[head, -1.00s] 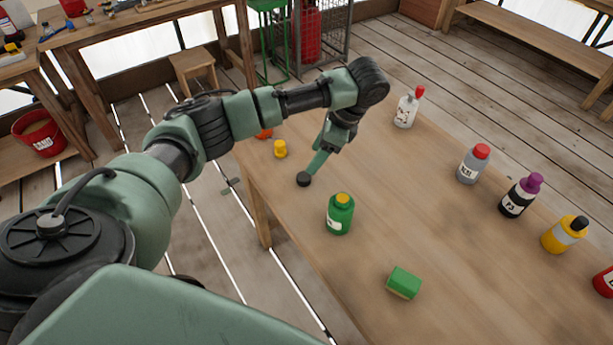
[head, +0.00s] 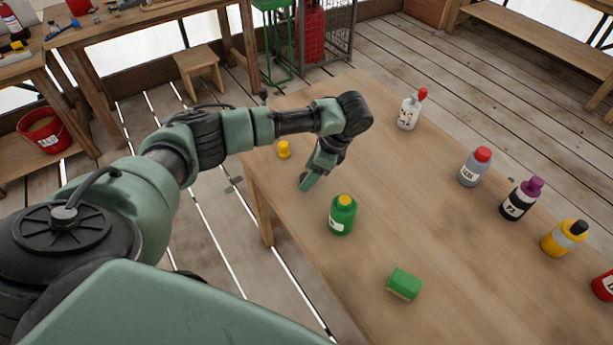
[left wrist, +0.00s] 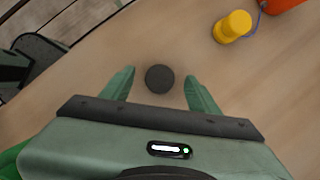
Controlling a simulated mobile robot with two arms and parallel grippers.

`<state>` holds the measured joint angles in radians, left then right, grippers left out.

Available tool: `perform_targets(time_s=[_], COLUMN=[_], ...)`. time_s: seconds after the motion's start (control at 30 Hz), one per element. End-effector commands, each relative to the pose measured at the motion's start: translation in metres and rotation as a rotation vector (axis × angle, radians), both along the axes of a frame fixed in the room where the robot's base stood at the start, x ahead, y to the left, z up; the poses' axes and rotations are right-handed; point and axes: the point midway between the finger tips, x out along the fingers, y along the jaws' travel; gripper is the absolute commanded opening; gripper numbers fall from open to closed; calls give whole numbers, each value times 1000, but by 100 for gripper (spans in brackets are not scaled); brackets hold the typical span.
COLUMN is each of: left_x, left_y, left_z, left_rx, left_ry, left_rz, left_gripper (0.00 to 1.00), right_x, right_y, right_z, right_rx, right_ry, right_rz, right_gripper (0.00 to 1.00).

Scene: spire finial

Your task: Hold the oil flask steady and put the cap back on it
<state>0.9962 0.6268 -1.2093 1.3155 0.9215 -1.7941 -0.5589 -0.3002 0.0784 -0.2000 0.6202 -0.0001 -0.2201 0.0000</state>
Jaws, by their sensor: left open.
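A green flask (head: 342,216) with a yellow top and a white label stands upright on the table, to the right of and nearer than my left gripper (head: 308,182). A small round black cap (left wrist: 160,79) lies on the table. In the left wrist view my left gripper (left wrist: 161,84) is open, with one finger on each side of the cap and gaps between. In the head view the gripper hides the cap. My right gripper is not in view.
A yellow object (head: 284,150) stands near the table's left edge; an orange thing (left wrist: 285,5) is beside it. A green block (head: 404,283) lies nearer. Several bottles, such as a grey one with red cap (head: 475,167), line the right side. The middle is clear.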

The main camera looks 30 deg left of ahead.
Motion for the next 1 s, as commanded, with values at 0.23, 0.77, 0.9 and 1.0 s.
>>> perform_targets(time_s=[0.23,0.77,0.9,1.0], left_x=[-1,-1,-1,-1], left_y=[3,2,2,2], left_z=[-8,-7,-7,-4], left_rx=[-1,-1,-1,-1], left_ry=[-1,-1,-1,-1], left_rz=[-1,-2,-2,-2], left_gripper=[61,0,0,0], right_x=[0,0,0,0], right_y=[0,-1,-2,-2], right_z=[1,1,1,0], right_rx=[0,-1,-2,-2], right_ry=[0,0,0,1], right_rz=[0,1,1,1], right_gripper=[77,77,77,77])
